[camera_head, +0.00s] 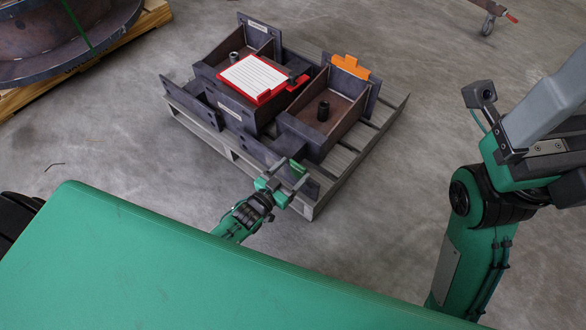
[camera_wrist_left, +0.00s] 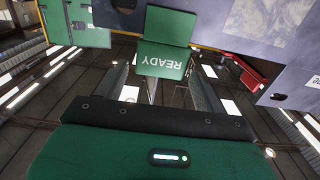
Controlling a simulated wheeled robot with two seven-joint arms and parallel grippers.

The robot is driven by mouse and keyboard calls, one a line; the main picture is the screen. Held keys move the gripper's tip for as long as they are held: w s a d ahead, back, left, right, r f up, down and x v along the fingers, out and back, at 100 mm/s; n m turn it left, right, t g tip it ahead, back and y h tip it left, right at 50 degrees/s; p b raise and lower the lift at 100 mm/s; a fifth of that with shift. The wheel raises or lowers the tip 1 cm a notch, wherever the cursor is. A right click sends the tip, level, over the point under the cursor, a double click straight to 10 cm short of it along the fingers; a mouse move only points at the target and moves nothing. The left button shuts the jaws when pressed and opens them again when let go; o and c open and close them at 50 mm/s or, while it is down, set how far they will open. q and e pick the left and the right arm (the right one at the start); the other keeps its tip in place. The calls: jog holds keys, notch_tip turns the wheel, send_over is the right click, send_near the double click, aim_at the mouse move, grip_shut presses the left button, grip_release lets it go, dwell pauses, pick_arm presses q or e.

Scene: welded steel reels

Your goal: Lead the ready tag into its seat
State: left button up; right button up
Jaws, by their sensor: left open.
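The green ready tag (camera_wrist_left: 163,61), lettered READY and upside down in the left wrist view, lies between and beyond my left fingers. In the head view the tag (camera_head: 298,166) is a small green patch at the top edge of the pallet load's near plate (camera_head: 262,158). My left gripper (camera_head: 288,177) is open at that plate. In the left wrist view its two fingers (camera_wrist_left: 161,82) stand apart, one on each side of the tag's lower part. Contact with the tag cannot be told. The tag's seat is not clear in either view. My right gripper is out of view.
A wooden pallet (camera_head: 350,165) bears dark steel boxes with upright plates. A red-framed sheet (camera_head: 252,78) lies on the middle box, and an orange tag (camera_head: 350,67) hangs on the far right plate. A large reel (camera_head: 60,40) stands far left. Concrete floor is clear around the pallet.

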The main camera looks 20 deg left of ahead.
pick_arm(q)
jog(key=o, duration=0.5)
jog(key=shift+o, duration=0.8)
